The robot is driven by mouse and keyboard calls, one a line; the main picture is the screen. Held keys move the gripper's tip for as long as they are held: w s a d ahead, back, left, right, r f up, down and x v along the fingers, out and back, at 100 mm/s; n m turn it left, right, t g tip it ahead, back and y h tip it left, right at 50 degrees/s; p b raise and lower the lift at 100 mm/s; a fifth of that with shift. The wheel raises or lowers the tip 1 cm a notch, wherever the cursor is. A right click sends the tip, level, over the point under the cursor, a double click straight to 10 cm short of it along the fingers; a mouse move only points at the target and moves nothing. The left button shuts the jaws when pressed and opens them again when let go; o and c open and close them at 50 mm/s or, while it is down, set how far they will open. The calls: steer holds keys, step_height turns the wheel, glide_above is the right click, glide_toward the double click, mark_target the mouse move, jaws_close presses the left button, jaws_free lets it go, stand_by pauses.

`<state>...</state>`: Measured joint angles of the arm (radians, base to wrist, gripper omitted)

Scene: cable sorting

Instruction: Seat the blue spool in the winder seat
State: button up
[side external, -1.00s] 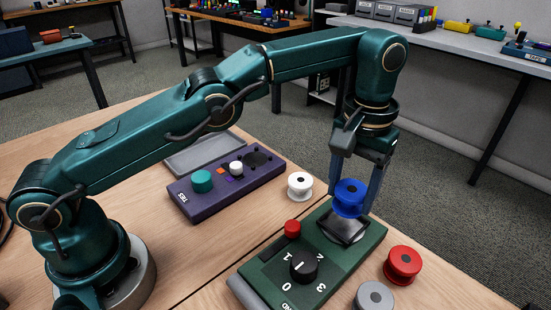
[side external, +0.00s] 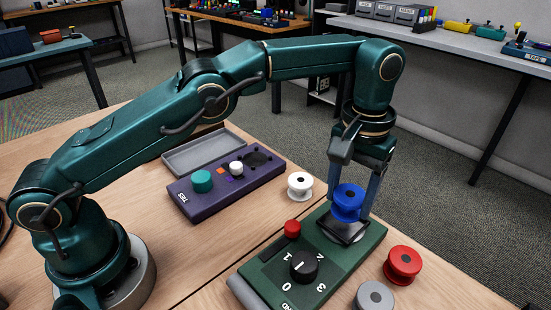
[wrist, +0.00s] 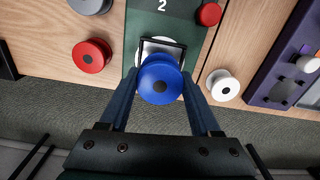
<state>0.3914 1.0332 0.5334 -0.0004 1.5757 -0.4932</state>
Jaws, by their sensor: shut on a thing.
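The blue spool (side external: 347,201) is upright between the fingers of my gripper (side external: 352,203), which is shut on it. It is over the winder seat (side external: 344,230), a dark square frame with a pale inside at the far end of the green winder (side external: 318,258). In the side view the spool's lower edge is at or just above the seat; I cannot tell whether it touches. In the wrist view the blue spool (wrist: 160,80) covers the near part of the seat (wrist: 161,47), and the fingers are on either side of it.
The winder carries a black dial (side external: 303,266) and a red button (side external: 292,229). A white spool (side external: 300,185), a red spool (side external: 403,264) and a grey spool (side external: 374,297) stand around it. A purple device (side external: 228,187) and a grey tray (side external: 205,153) lie further left.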

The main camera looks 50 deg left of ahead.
steer(key=shift+f, duration=0.2)
stand_by(0.5)
steer(key=shift+f, duration=0.4)
steer(key=shift+f, duration=0.95)
stand_by(0.4)
steer(key=o, duration=1.4)
steer(key=shift+o, duration=0.2)
